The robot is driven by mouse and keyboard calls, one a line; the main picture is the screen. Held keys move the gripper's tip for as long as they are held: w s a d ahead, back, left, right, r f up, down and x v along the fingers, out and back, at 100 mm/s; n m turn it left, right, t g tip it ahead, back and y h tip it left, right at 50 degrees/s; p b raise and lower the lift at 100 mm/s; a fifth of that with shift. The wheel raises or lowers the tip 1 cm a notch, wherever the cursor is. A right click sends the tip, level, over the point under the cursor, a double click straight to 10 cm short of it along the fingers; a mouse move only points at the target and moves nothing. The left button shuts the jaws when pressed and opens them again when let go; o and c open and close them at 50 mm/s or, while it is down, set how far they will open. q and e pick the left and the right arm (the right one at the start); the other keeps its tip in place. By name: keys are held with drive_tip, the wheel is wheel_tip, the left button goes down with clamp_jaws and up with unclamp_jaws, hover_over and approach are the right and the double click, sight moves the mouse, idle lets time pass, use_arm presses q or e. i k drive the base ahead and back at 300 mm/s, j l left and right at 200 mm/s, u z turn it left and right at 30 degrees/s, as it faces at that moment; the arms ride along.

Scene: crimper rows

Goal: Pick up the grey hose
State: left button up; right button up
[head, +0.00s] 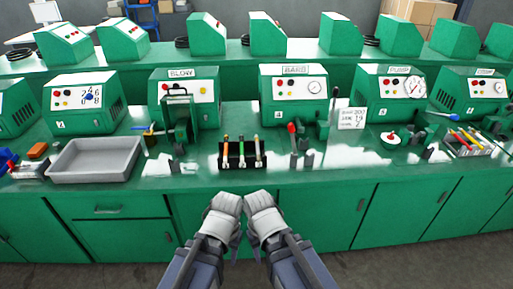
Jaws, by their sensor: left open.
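I cannot make out a grey hose for certain. A black rack (242,162) at the front middle of the bench holds three upright slim pieces with orange, green and yellow parts; I cannot tell whether any is a hose. My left gripper (227,202) and my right gripper (260,201) are side by side in front of the bench's front edge, below the rack in the picture. Both are pale grey and touch nothing on the bench. The right one's jaws are too unclear to read.
The green bench (190,172) carries several green machines, including one labelled BARB (293,95). A grey tray (95,160) lies at left, empty. A red-topped tool (292,135) stands right of the rack. A white sign (351,118), a white disc (391,138) and a tray of coloured tools (470,142) are further right.

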sight(256, 138)
drive_tip(key=i+j+z, duration=0.3)
drive_tip(key=i, duration=0.4)
drive_tip(key=i+j+z, duration=0.3)
drive_tip(key=i+j, duration=0.3)
